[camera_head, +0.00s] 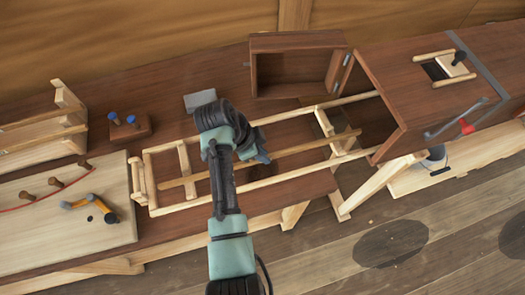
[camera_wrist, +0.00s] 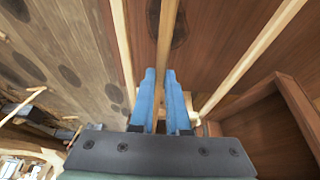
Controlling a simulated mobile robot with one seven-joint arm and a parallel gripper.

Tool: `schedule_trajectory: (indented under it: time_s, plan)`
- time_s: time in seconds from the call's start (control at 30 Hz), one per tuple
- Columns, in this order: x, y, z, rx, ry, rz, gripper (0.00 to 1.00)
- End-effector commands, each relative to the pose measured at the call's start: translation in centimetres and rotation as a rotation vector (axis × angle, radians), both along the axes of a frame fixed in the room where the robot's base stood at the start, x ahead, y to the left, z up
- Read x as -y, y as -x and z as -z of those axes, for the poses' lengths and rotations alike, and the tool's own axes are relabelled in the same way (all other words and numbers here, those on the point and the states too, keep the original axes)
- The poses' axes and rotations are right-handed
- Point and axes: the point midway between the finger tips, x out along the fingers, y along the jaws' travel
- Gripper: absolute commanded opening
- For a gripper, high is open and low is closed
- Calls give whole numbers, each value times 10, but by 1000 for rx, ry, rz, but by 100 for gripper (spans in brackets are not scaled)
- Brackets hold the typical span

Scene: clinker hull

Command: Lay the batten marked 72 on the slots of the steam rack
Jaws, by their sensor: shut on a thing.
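My gripper (camera_head: 256,153) is shut on a long thin wooden batten (camera_head: 305,148). In the wrist view, the blue fingers (camera_wrist: 165,100) stand on either side of the batten (camera_wrist: 166,38). No number is readable on it. The steam rack (camera_head: 285,176) is a pale ladder-like frame running into the open steam box. The batten lies lengthwise between the rack's two long rails, over its crossbars. I cannot tell whether it touches the slots or hangs just above them. A rack rail also shows in the wrist view (camera_wrist: 250,62).
The steam box (camera_head: 425,85) stands right, its door (camera_head: 298,72) swung open behind the rack. A wooden stand (camera_head: 65,115) with pale strips is at left. A pegged board (camera_head: 60,215) with an orange-and-black tool (camera_head: 95,207) lies front left. A small block with blue-topped pegs (camera_head: 130,128) sits behind.

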Motion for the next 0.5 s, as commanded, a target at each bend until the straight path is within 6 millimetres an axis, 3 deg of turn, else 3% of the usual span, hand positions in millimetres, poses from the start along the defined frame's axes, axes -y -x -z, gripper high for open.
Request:
schedule_trajectory:
  time_s: [0.13, 0.43, 0.47, 0.5]
  plan:
    - [0, 0, 11, 1, 0, 0, 0]
    - [0, 0, 11, 1, 0, 0, 0]
    - [0, 0, 11, 1, 0, 0, 16]
    - [0, 0, 11, 1, 0, 0, 23]
